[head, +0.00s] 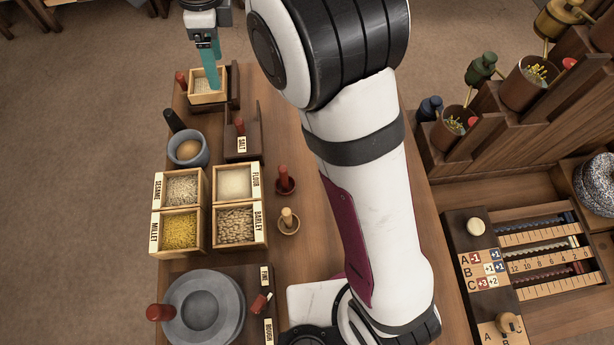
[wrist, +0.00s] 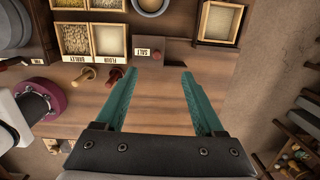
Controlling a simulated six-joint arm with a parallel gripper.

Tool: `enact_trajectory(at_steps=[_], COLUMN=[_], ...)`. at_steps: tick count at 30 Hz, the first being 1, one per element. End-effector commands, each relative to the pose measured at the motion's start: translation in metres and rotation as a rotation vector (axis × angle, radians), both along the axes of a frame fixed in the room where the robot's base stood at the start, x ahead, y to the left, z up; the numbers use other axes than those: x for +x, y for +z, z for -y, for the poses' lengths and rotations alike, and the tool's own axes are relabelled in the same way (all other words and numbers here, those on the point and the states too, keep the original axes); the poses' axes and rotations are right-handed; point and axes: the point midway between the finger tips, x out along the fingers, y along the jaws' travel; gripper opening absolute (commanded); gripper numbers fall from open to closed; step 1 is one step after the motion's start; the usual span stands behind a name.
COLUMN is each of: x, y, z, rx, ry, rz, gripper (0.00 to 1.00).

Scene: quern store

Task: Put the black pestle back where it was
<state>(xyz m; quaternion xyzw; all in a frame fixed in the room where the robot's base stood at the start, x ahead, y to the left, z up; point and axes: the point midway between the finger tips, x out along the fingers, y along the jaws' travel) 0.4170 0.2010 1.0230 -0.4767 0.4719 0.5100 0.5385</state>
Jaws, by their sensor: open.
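A black pestle (head: 174,120) shows in the head view as a dark handle slanting up and left at the rim of a grey mortar (head: 203,158). A round brownish thing lies in the mortar; I cannot tell the pestle's lower end. The mortar also shows at the top edge of the wrist view (wrist: 152,12), where no pestle is visible. My gripper (head: 213,82) is at the far end of the table, by a wooden box of pale grain (head: 207,98). In the wrist view my gripper (wrist: 155,74) is open and empty, with bare table beyond the fingers.
The salt box (head: 242,146) stands right of the mortar. Several labelled grain boxes (head: 209,204) stand nearer. A red peg (head: 285,182) and a pale wooden peg (head: 289,220) stand in small bases. A grey quern (head: 204,306) is at the front left.

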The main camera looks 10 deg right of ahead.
Motion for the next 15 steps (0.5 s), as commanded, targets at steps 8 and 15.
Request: enact_trajectory(at_steps=[8,15], x=[-0.220,-0.289], y=[0.001,-0.035], z=[0.155,0.167], rx=[0.027,0.045], ry=[0.840,1.103], rz=[0.063,0.096], gripper=[0.70,0.70])
